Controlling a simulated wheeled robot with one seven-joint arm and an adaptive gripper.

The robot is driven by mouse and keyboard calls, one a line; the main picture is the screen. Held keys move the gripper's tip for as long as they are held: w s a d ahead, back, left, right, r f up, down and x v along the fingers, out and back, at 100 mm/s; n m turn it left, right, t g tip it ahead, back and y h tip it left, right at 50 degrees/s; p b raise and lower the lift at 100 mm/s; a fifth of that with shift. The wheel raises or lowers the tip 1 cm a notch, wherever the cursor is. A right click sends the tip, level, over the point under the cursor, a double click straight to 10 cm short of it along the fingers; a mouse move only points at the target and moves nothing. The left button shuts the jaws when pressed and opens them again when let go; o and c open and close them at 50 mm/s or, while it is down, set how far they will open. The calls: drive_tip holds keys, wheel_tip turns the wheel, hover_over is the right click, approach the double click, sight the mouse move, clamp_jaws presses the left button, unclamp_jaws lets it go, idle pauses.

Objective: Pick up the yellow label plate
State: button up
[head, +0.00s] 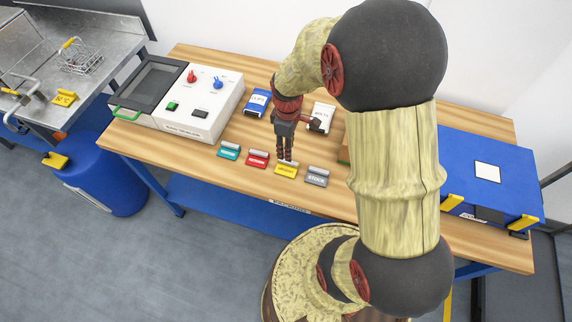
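The yellow label plate (286,171) is in the head view near the front edge of the wooden bench, in a row of label plates. It stands between the red plate (258,159) and the grey plate (317,177), with the teal plate (229,151) at the left end. My gripper (286,157) points down with its dark fingertips right at the top edge of the yellow plate. The fingers partly hide that edge. I cannot tell whether they touch the plate or how far apart they are.
A blue bin (257,102) and a white-labelled bin (321,118) stand behind the row. A white control box (203,103) is at the left, and a blue case (490,172) at the right. My arm hides part of the bench right of the row.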

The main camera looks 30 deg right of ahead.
sight(287, 168)
drive_tip(key=f, duration=0.3)
drive_tip(key=f+b, duration=0.1)
drive_tip(key=f, duration=0.2)
drive_tip(key=shift+s+a+f+b, duration=0.1)
drive_tip(key=shift+a+f+b, duration=0.1)
drive_tip(key=shift+b, duration=0.1)
drive_tip(key=shift+c, duration=0.8)
clamp_jaws()
